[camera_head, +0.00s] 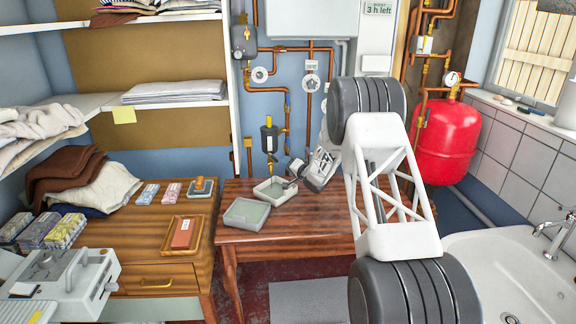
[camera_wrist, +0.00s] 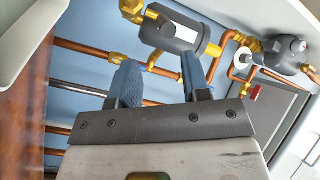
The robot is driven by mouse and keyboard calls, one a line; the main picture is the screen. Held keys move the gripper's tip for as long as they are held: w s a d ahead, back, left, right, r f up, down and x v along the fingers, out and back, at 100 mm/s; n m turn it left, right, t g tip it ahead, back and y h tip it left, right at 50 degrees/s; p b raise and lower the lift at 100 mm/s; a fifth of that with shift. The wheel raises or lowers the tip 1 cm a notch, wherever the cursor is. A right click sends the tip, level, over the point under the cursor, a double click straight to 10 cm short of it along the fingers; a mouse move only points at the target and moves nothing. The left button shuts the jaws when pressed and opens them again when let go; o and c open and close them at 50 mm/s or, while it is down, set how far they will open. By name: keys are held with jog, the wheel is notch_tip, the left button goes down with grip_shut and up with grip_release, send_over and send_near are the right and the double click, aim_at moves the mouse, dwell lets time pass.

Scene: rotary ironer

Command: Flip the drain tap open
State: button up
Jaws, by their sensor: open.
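The brass drain tap (camera_head: 270,162) hangs at the lower end of a dark grey cylinder (camera_head: 267,138) on the back wall, above a shallow tray (camera_head: 275,189) on the table. In the wrist view, turned sideways, brass that appears to be the tap (camera_wrist: 131,8) shows at the top edge, beside the grey cylinder (camera_wrist: 178,32). The tap lever's position is too small to tell. My gripper (camera_head: 290,178) is near the tray, to the right of and below the tap. Its two blue fingers (camera_wrist: 158,78) are apart with nothing between them.
A second shallow container (camera_head: 246,213) sits on the wooden table (camera_head: 300,238), left of the tray. Copper pipes (camera_head: 286,108) and gauges (camera_head: 311,82) run along the wall near my arm. A red tank (camera_head: 447,142) and a sink (camera_head: 515,275) stand at right.

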jog(key=shift+c, duration=0.3)
jog(key=shift+c, duration=1.3)
jog(key=shift+w+a+r+y, duration=0.1)
jog(key=shift+w+r+y, duration=0.05)
jog(key=shift+r+y, duration=0.15)
grip_shut()
jog(key=w+d+r+n+g+h, duration=0.3)
jog(key=w+d+r+n+g, duration=0.2)
jog(key=d+r+n+g, duration=0.2)
jog(key=shift+d+r+n+g+h, duration=0.35)
jog(key=shift+n+g, duration=0.85)
jog(key=shift+g, duration=1.2)
jog(key=shift+a+f, duration=0.1)
jog(key=shift+f, duration=0.05)
